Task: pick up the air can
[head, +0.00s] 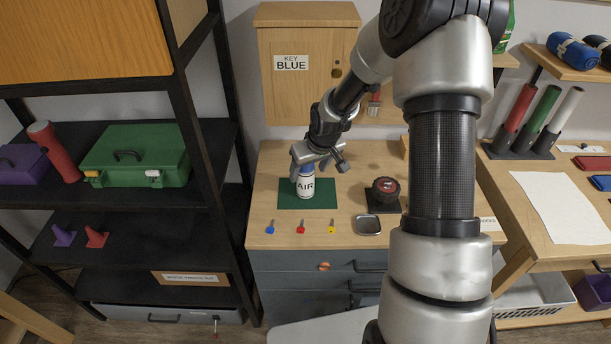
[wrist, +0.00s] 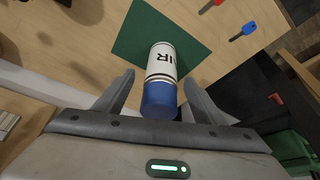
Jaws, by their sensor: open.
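The air can (head: 305,186) is white with a blue top and the dark letters AIR. It stands upright on a green mat (head: 319,198) on the wooden bench. My gripper (head: 318,158) is above it in the head view and hides part of its top. In the wrist view the can (wrist: 161,70) points its blue top toward me. The gripper (wrist: 156,92) is open, with one finger on each side of the blue top. A gap shows between the left finger and the can; the right finger is close to it, and I cannot tell whether they touch.
Blue, red and yellow keys (head: 300,228) lie along the bench's front. A small metal tray (head: 367,224) and a dark round knob-like object (head: 384,190) are to the right. A wooden KEY BLUE cabinet (head: 290,85) hangs behind. A black shelf (head: 110,225) stands left.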

